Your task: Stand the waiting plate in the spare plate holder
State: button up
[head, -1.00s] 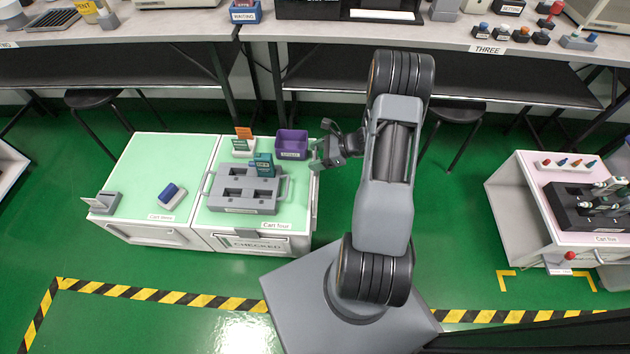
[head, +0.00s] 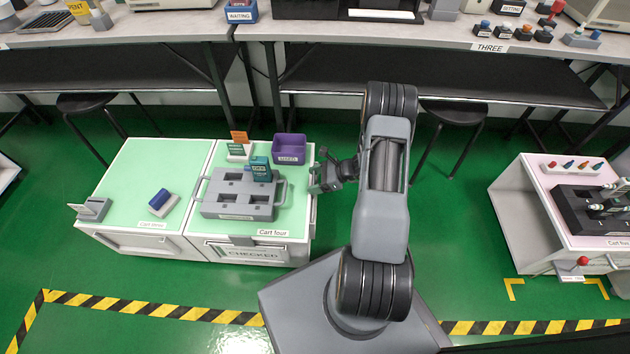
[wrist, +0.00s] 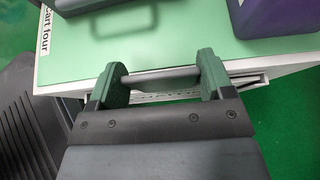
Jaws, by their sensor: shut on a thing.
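My gripper (head: 318,180) is at the right edge of cart four (head: 222,160). In the wrist view its two green fingers (wrist: 163,82) are shut on a grey bar (wrist: 165,77), which looks like a handle at the cart's edge. I cannot make out the waiting plate for sure. A blue bin labelled WAITING (head: 241,12) stands on the back bench; its contents are unclear. A small grey holder with a pale upright piece (head: 92,208) is at the left end of cart three; I cannot tell whether it is the spare plate holder.
Cart four carries a grey handled block (head: 238,205), a teal box (head: 260,170) and a purple bin (head: 290,149). Cart three (head: 130,175) holds a blue item (head: 160,198). A pink-topped cart (head: 545,205) stands at the right. Green floor lies between the carts.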

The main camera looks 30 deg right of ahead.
jog(key=o, duration=1.3)
jog(key=shift+f, duration=0.1)
